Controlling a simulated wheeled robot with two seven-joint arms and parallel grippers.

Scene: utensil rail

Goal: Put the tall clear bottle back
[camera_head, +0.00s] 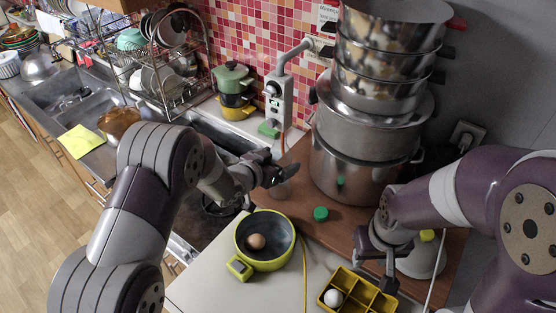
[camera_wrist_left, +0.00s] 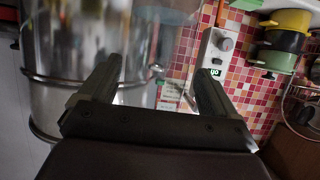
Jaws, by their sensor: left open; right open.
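My left gripper (camera_head: 282,172) is open in the head view, in front of the large steel pots. In the left wrist view its two fingers (camera_wrist_left: 155,85) are apart, with a faint, see-through shape (camera_wrist_left: 158,50) between and beyond them. This may be the tall clear bottle, but its outline is too faint to be sure. In the head view a faint clear patch (camera_head: 283,187) shows just below the left fingertips. I cannot tell whether the fingers touch it. My right gripper (camera_head: 377,272) is open and empty above the yellow egg tray (camera_head: 371,292).
A tall stack of steel pots (camera_head: 360,165) stands on the brown board (camera_head: 292,205). A green cap (camera_head: 320,213) lies on the board. A yellow-green pan (camera_head: 281,260) holding a brown egg (camera_head: 256,241) sits on the white counter. A dish rack (camera_head: 175,75) stands at the back left.

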